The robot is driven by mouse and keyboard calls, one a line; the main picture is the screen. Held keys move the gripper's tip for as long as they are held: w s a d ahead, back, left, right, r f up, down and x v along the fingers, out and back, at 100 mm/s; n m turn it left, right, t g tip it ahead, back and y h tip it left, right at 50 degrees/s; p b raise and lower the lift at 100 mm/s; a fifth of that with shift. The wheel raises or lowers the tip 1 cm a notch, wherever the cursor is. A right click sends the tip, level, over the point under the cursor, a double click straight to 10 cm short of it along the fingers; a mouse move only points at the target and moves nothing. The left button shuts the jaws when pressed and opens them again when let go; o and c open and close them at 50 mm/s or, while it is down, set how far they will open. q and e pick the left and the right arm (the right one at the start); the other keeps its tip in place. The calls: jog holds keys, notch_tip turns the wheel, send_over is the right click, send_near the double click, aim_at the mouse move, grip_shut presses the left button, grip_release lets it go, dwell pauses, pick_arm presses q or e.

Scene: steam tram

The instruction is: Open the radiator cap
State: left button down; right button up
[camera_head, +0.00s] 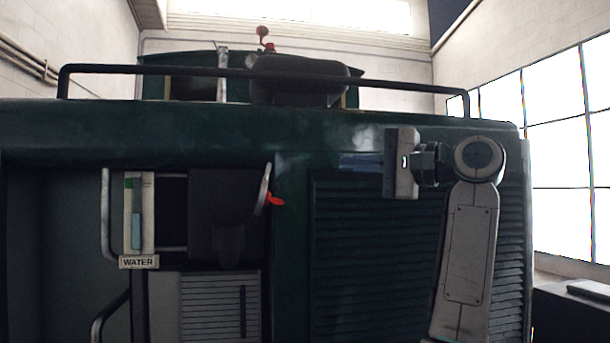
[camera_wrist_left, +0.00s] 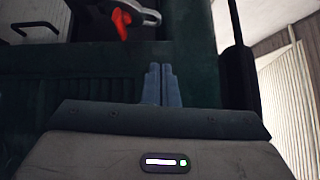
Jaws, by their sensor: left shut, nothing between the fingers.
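No part is plainly marked as the radiator cap. A pale, narrow piece with a red tab (camera_head: 275,202) stands out from the green tram front, left of the louvred panel. Its red part also shows at the top of the left wrist view (camera_wrist_left: 122,20). Another small red fitting (camera_head: 263,34) sits high up behind the top rail; I cannot tell which is the cap. My left gripper (camera_head: 345,162) is shut and empty, in front of the upper louvres, right of and above the red tab and apart from it. Its closed fingers (camera_wrist_left: 160,68) show in the wrist view. My right gripper is out of view.
A black rail (camera_head: 200,70) runs along the tram's top edge. The louvred panel (camera_head: 375,260) lies behind my left arm. A gauge above a "WATER" plate (camera_head: 138,262) and a curved pipe (camera_head: 104,215) stand at left. Bright windows are at right.

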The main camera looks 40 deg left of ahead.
pick_arm(q)
jog(key=n+p, duration=0.1)
jog(key=p, duration=0.3)
send_over(262, 193)
jog(key=w+d, duration=0.1)
jog(key=w, duration=0.2)
jog(key=shift+w+d+r+t+h, duration=0.1)
jog(key=shift+w+r+t+h, duration=0.1)
jog(key=shift+r+t+h, duration=0.15)
jog(key=shift+s+a+r, duration=0.25)
jog(key=shift+s+r, duration=0.05)
jog(key=shift+r, duration=0.05)
jog(key=shift+w, duration=0.1)
jog(key=shift+d, duration=0.1)
